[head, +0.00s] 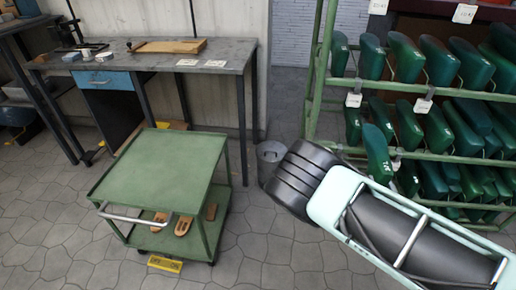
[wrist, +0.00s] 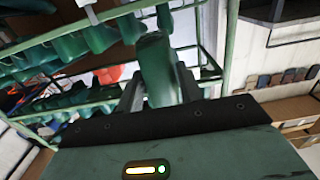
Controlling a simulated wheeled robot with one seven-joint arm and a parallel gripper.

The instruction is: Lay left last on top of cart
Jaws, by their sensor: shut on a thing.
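My gripper (wrist: 158,92) is shut on a green last (wrist: 154,62) in the wrist view, with one finger on each side of it. The last is at the shoe rack, with other green lasts around it. In the head view a green last (head: 377,152) sticks out from the rack just above my arm, and it looks like the held one. My fingers are hidden there. Whether it is a left last cannot be told. The green cart (head: 158,165) stands to the left of my arm, its top bare and flat.
The green rack (head: 318,75) holds rows of lasts at right. The cart's lower shelf carries several tan sole-shaped pieces (head: 183,225). A grey bin (head: 270,158) stands between cart and rack. A workbench (head: 150,58) is behind the cart.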

